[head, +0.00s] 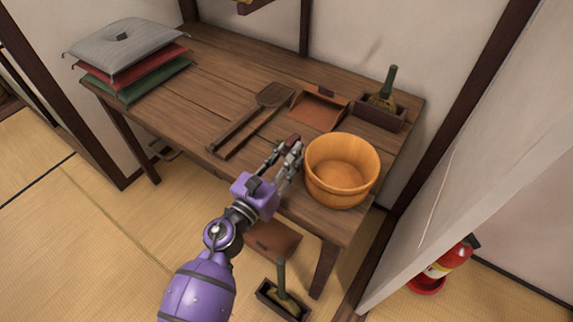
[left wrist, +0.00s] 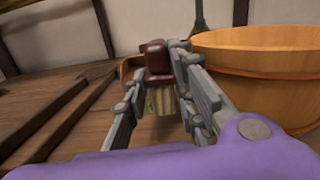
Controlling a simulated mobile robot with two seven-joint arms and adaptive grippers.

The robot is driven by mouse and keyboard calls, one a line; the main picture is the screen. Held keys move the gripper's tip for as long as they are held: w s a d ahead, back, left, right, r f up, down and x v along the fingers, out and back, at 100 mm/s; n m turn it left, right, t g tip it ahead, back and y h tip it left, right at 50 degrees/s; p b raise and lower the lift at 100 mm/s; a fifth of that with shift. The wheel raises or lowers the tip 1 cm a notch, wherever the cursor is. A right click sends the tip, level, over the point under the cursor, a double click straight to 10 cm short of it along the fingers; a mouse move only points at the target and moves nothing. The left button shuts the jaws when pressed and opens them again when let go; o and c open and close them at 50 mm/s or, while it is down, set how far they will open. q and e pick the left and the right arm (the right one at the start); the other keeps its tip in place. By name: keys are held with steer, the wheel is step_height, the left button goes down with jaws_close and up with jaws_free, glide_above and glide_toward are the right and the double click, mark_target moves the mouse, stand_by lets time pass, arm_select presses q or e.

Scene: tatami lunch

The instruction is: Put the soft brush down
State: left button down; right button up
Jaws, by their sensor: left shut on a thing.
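The soft brush shows in the left wrist view as a dark red-brown handle (left wrist: 156,56) with pale bristles (left wrist: 160,101) pointing down. My left gripper (left wrist: 158,108) is shut on it, with a finger on each side. In the head view my left gripper (head: 284,156) is over the front part of the wooden table (head: 180,85), just left of the wooden tub (head: 342,190). Only a small dark red part of the soft brush (head: 292,139) shows there. I cannot tell whether the bristles touch the tabletop. My right gripper is not in view.
A long-handled tool (head: 243,125) and a brown dustpan (head: 318,110) lie behind the gripper. A green-handled brush (head: 390,85) stands in a box at the back right. Stacked cushions (head: 122,50) occupy the left end. Bare tabletop lies between cushions and tool.

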arm_select(q)
step_height(320, 180, down, 2)
steer(key=shift+f+b, duration=0.15)
steer(key=shift+b, duration=0.2)
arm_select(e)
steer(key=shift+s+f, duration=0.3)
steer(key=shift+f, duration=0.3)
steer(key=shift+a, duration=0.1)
arm_select(q)
steer(key=c, duration=1.9)
jaws_free()
steer(key=shift+f, duration=0.2)
steer(key=o, duration=0.4)
steer(key=shift+r, duration=0.1)
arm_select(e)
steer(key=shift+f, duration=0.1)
arm_select(q)
steer(key=shift+o, duration=0.2)
